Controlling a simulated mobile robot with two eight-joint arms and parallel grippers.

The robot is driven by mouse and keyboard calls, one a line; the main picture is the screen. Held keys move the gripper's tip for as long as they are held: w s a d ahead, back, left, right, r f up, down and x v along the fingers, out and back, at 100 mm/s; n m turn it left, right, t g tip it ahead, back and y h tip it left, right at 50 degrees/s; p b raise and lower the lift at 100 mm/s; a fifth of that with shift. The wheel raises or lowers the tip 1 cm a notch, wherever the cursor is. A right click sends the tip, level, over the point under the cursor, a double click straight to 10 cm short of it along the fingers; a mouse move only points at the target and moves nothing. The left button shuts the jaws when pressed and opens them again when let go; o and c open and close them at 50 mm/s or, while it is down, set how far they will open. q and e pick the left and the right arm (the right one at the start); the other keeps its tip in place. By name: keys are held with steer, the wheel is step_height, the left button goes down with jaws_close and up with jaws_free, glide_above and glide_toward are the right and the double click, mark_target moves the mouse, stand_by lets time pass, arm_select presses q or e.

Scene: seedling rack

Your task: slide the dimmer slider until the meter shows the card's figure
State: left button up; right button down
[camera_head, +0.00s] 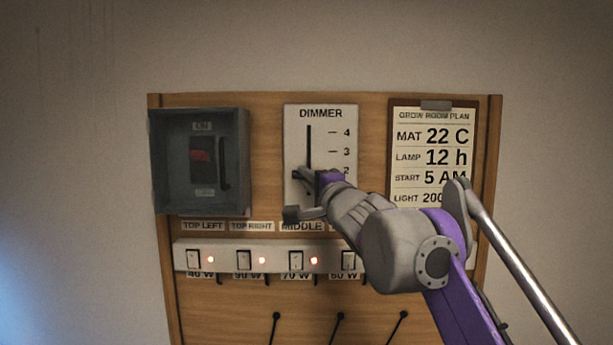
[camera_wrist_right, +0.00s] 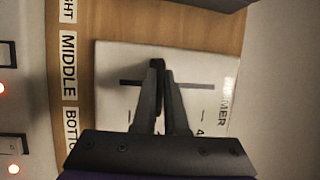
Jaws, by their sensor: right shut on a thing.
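The dimmer plate (camera_head: 321,127) is white, with a vertical slot and marks reading 4, 3 and 2; the lower part is hidden behind my right gripper. My right gripper (camera_head: 300,176) is at the slot, about level with the 2 mark. In the right wrist view its fingers (camera_wrist_right: 163,75) are shut on the dimmer slider, which they mostly hide. The card (camera_head: 434,160) on the right reads MAT 22 C, LAMP 12 h, START 5 AM and LIGHT 200, with the line's end hidden by my arm. No meter can be made out. My left gripper is not in view.
A grey breaker box (camera_head: 201,160) stands out from the wooden board (camera_head: 270,110) at left. Below, a white switch strip (camera_head: 227,246) carries several rocker switches with red lights and watt labels. Dark hooks or leads show at the bottom. The wall around is bare.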

step_height(320, 180, down, 4)
steer(key=shift+b, duration=0.6)
steer(key=shift+s, duration=0.1)
steer(key=shift+s+r, duration=0.1)
steer(key=c, duration=1.3)
jaws_free()
steer(key=o, duration=0.4)
steer(key=shift+w, duration=0.4)
steer(key=shift+c, duration=0.2)
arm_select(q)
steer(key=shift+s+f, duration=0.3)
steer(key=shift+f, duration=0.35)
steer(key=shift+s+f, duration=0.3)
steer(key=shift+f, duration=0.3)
arm_select(e)
steer(key=shift+s, duration=0.1)
steer(key=shift+s, duration=0.1)
